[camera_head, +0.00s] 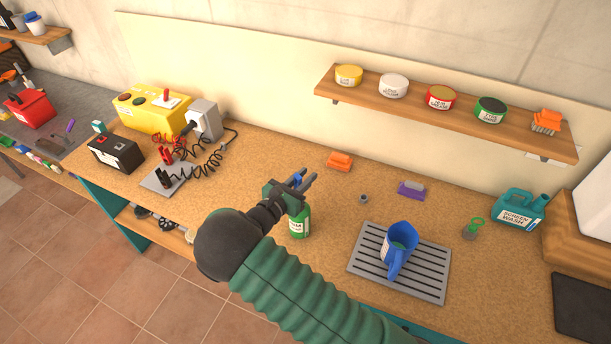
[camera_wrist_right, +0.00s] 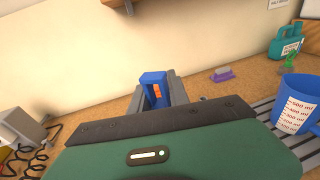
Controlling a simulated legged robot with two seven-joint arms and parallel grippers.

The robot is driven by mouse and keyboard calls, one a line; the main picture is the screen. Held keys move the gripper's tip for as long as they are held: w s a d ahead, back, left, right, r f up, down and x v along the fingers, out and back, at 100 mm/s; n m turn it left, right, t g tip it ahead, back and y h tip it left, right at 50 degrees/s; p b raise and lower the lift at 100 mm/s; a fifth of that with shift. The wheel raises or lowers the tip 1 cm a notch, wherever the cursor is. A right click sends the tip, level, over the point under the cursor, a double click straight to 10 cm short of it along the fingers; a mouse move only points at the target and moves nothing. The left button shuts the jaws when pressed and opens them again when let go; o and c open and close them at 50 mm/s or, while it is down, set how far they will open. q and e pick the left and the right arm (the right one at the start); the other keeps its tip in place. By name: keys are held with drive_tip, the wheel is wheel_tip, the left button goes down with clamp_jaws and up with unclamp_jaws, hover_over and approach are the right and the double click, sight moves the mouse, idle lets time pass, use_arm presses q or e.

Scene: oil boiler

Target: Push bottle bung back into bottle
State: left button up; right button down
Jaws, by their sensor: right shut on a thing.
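My right gripper (camera_head: 301,182) is shut on a blue piece (camera_head: 297,180), with one finger on each side of it. In the right wrist view the blue piece (camera_wrist_right: 153,88) is blocky, with an orange patch on its face. I cannot tell for sure if it is the bung. The green bottle (camera_head: 299,223) stands upright on the workbench, just below the gripper. Its top is hidden behind the gripper, so I cannot tell if they touch. A small grey-blue round piece (camera_head: 364,198) lies on the bench to the right. My left gripper is not in view.
A blue measuring jug (camera_head: 398,247) stands on a slotted grey tray (camera_head: 360,266) to the right. An orange item (camera_head: 339,161) and a purple brush (camera_head: 411,190) lie behind. A teal screen wash can (camera_head: 519,207) is far right. A wall shelf (camera_head: 450,122) with tins hangs above.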

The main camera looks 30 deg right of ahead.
drive_tip(key=shift+a, duration=0.2)
drive_tip(key=shift+d+r, duration=0.1)
drive_tip(key=shift+d, duration=0.3)
drive_tip(key=shift+a, duration=0.2)
drive_tip(key=shift+f, duration=0.25)
idle(0.4)
drive_tip(key=shift+f+b, duration=0.9)
drive_tip(key=shift+f, duration=0.5)
drive_tip(key=c, duration=1.2)
unclamp_jaws()
drive_tip(key=shift+o, duration=0.2)
